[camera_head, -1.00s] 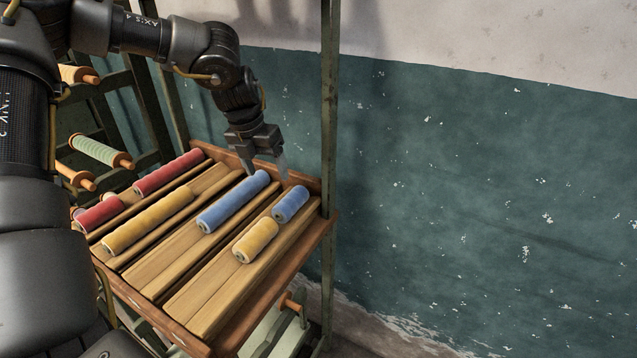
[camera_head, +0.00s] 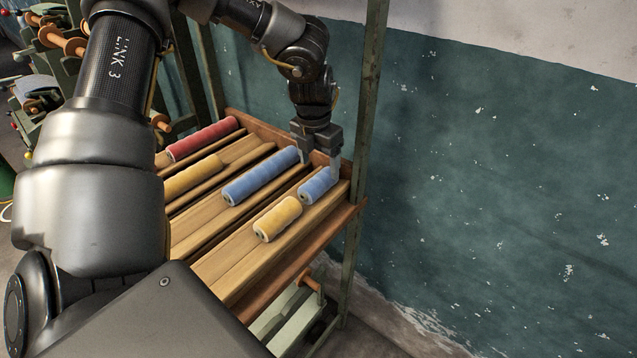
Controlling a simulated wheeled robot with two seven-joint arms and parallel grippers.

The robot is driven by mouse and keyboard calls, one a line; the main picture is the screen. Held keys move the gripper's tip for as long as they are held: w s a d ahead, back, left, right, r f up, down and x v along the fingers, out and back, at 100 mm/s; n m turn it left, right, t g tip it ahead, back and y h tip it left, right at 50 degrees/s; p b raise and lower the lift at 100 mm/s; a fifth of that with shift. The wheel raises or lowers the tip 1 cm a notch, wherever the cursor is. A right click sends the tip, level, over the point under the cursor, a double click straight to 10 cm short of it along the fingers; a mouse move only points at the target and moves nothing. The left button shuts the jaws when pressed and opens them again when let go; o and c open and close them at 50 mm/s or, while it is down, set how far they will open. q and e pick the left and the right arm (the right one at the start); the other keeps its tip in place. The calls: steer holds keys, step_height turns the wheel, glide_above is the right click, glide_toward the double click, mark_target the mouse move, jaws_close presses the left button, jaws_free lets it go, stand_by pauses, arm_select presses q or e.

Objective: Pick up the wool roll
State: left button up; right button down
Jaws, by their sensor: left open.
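Several wool rolls lie in the grooves of a slatted wooden tray (camera_head: 225,277). A short blue roll (camera_head: 315,188) lies at the back right, with a short yellow roll (camera_head: 277,219) in front of it. A long blue roll (camera_head: 258,178) lies one groove to the left. A long yellow roll (camera_head: 192,178) and a red roll (camera_head: 202,139) lie farther left. My left gripper (camera_head: 320,167) is open and points down at the far end of the short blue roll. Its fingers appear on either side of that end; I cannot tell whether they touch it. My right gripper is out of view.
A green metal post (camera_head: 362,130) stands just right of my left gripper. The tray has a raised wooden rim at the back (camera_head: 262,129). A teal and white wall (camera_head: 500,190) stands behind. Spools (camera_head: 62,42) on a rack are at the far left. My arm hides the tray's left part.

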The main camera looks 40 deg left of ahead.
mark_target(318, 178)
arm_select(q)
steer(key=shift+s+f+p, duration=0.1)
steer(key=shift+f+p, duration=0.1)
steer(key=shift+p, duration=0.1)
steer(key=f, duration=0.1)
steer(key=f+p, duration=0.1)
steer(key=f, duration=0.2)
steer(key=shift+w+a+f+p, duration=0.2)
steer(key=shift+a+f+p, duration=0.05)
steer(key=shift+f+p, duration=0.15)
steer(key=c, duration=1.1)
